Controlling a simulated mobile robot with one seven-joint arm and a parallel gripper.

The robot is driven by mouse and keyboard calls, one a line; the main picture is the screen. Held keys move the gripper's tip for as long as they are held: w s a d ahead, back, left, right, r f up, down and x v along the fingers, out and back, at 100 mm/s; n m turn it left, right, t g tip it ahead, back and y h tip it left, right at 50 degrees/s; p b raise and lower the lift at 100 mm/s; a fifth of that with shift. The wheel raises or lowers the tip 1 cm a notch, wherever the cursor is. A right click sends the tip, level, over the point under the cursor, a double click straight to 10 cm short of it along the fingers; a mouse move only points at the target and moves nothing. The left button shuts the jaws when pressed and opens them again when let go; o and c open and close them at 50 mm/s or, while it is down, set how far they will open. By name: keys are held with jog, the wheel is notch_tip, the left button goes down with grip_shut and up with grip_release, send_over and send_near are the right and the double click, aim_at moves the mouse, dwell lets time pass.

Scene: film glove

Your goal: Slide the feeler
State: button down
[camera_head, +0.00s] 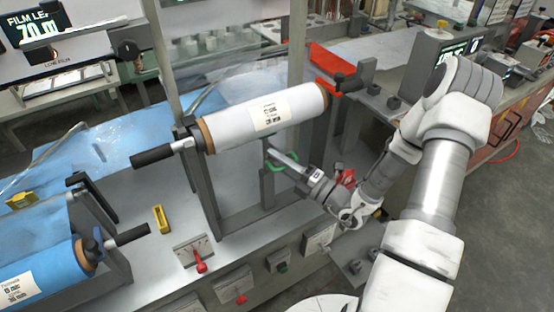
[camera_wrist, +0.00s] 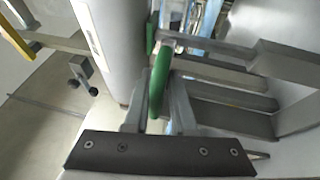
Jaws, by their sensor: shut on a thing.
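My gripper (camera_head: 290,164) reaches in from the right, just below the white film roll. In the wrist view its two fingers (camera_wrist: 158,108) stand on either side of a green curved piece (camera_wrist: 161,78) and are shut on it. This green piece looks like the feeler; it also shows in the head view (camera_head: 276,170), partly hidden by my gripper. The white film roll (camera_head: 266,115) with a paper label lies across its stand, and its grey-white side (camera_wrist: 108,40) fills the left middle of the wrist view, close beside the green piece.
Grey posts and bars (camera_wrist: 235,95) stand close to the right of my fingers. A black crank handle (camera_head: 153,156) sticks out at the roll's left end. A blue roll (camera_head: 40,275), a yellow block (camera_head: 161,218) and a red lever (camera_head: 200,266) are on the left and front of the bench.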

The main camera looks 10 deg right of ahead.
jog(key=shift+r, duration=0.3)
jog(key=c, duration=0.9)
grip_release()
jog(key=shift+d+f, duration=0.1)
jog(key=b+v, duration=0.1)
jog(key=v, duration=1.6)
jog(key=shift+s, duration=0.15)
